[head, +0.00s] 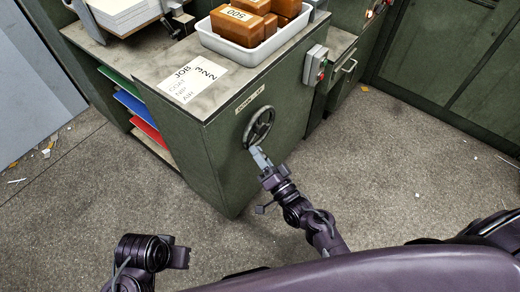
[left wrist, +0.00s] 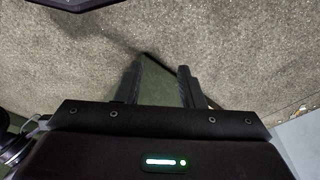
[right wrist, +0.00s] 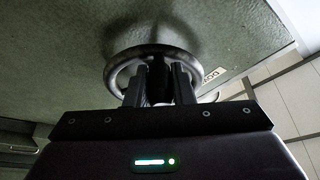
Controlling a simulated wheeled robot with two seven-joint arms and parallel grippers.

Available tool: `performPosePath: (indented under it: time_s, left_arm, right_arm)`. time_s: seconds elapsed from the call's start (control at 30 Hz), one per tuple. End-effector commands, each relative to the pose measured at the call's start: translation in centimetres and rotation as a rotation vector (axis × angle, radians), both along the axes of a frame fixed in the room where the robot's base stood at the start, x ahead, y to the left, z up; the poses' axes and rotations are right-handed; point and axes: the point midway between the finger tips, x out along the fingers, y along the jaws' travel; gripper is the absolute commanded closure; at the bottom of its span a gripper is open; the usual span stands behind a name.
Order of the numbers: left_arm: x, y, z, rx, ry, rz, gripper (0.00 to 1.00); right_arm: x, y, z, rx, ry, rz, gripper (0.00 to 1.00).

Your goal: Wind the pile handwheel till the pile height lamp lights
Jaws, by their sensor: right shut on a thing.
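The dark spoked pile handwheel (head: 259,126) stands on the green side panel of the cabinet. My right gripper (head: 260,157) is at the wheel's lower edge. In the right wrist view, my right gripper (right wrist: 160,82) is shut on a dark part of the handwheel (right wrist: 121,64), seemingly its handle; the fingers hide part of it. My left arm is low at the left in the head view. In the left wrist view, my left gripper (left wrist: 160,75) has its fingers apart, empty, over the floor. I cannot make out which light is the pile height lamp.
A white tray (head: 214,42) with brown blocks and a job sheet (head: 194,78) lie on the cabinet top. Coloured boards fill the left shelves. The speckled floor is mostly clear.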

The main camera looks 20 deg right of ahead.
Motion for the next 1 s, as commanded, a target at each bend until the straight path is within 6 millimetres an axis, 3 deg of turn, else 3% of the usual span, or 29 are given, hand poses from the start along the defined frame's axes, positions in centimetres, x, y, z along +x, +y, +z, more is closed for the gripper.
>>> performPosePath:
  time_s: [0.1,0.33,0.6,0.8,1.0]
  left_arm:
    - [-0.4,1.0,0.7,0.028,0.056,0.022,0.65]
    - [0.4,1.4,-6.3,0.023,0.041,0.048,0.65]
    - [-0.5,2.6,-13.3,0.026,0.016,0.077,0.65]
    - [-1.6,3.6,-16.5,0.032,0.001,0.093,0.65]
    - [-2.4,4.1,-18.1,0.035,-0.006,0.100,0.65]
  right_arm:
    - [0.0,0.2,0.8,0.039,0.028,0.001,1.00]
    - [-0.2,0.3,1.5,0.113,0.085,0.001,1.00]
    - [-0.3,0.5,2.1,0.199,0.152,0.000,1.00]
    - [-0.3,0.5,2.3,0.244,0.187,0.001,1.00]
    - [-0.3,0.6,2.4,0.267,0.205,0.002,1.00]
